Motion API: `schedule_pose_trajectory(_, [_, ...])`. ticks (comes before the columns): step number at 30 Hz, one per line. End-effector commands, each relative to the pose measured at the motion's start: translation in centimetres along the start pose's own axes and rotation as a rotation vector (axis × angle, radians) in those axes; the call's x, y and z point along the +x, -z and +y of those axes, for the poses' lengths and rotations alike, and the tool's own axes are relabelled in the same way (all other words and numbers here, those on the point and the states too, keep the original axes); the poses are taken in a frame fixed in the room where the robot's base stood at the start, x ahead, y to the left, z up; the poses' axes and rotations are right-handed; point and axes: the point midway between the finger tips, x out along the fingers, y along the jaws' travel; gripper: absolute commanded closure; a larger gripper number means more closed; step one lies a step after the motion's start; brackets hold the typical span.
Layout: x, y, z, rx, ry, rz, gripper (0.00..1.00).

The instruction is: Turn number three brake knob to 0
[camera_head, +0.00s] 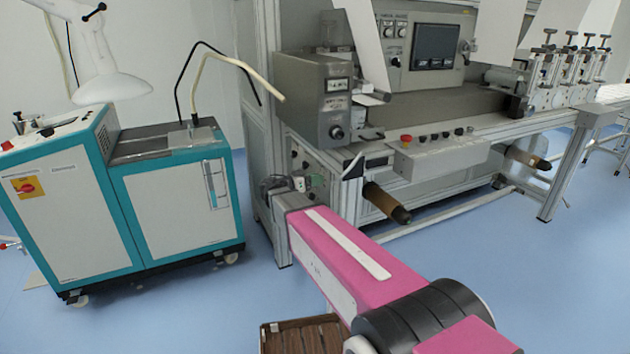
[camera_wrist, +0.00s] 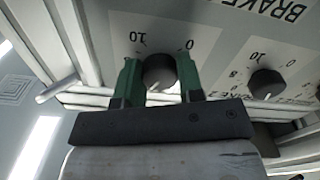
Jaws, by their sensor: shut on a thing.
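In the wrist view my gripper (camera_wrist: 159,75) has its two green fingers on either side of a dark round knob (camera_wrist: 158,71), shut on it. The knob sits on a light panel, with upside-down marks "10" at its upper left and "0" at its upper right. A pale pointer shows at the knob's lower left; its exact reading is hard to tell. The number of this knob is not readable. In the head view my gripper (camera_head: 298,184) is at the machine's lower left side panel, and the held knob is too small to make out.
A second dark knob (camera_wrist: 267,83) with its own scale is close on the right in the wrist view. Metal frame bars (camera_wrist: 72,40) run at the left. A teal and white cabinet (camera_head: 180,205) stands left of my arm, with open blue floor between.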

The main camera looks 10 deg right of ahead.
Motion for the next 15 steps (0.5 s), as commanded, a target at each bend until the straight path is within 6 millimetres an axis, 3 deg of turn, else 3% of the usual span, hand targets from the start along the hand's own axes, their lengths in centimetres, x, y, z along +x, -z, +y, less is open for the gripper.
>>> schedule_pose_trajectory(15, [0.00,-0.01,-0.02,-0.373,0.000,0.000,0.89])
